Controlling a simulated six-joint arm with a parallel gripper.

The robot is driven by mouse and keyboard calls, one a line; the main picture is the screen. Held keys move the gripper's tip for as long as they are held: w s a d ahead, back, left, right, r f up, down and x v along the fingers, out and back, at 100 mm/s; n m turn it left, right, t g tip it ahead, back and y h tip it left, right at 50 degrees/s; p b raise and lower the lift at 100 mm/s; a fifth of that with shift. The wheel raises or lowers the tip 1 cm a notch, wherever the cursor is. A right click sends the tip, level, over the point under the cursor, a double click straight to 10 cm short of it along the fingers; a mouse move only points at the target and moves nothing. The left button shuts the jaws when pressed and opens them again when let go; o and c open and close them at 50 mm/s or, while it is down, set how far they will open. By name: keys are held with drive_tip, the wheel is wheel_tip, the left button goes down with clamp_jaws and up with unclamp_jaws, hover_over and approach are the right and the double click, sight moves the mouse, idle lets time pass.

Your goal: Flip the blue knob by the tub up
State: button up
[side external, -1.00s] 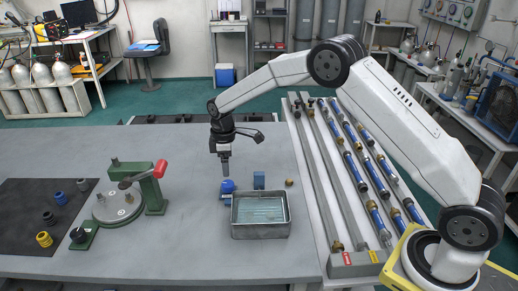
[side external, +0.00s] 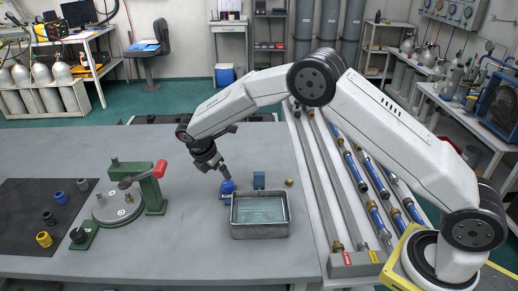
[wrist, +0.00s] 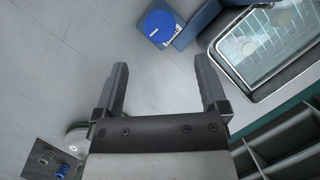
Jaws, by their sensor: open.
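The blue knob (side external: 227,186) stands on the grey table at the left back corner of the metal tub (side external: 261,222). In the wrist view the round blue knob (wrist: 160,25) lies ahead of the fingertips, with a white label beside it. The tub (wrist: 225,75) shows at the right of that view with clear liquid in it. My gripper (side external: 226,175) is tilted, with its tips close above the knob in the side view; I cannot tell whether they touch. In the wrist view my gripper (wrist: 161,75) is open with nothing between its fingers.
A small blue block (side external: 259,180) stands behind the tub, with a brass piece (side external: 290,183) to its right. A green press with a red handle (side external: 160,168) stands to the left. A black mat (side external: 40,215) holds several fittings. The table between press and tub is clear.

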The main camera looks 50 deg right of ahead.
sight(227, 184)
drive_tip(key=shift+x, duration=3.95)
clamp_jaws()
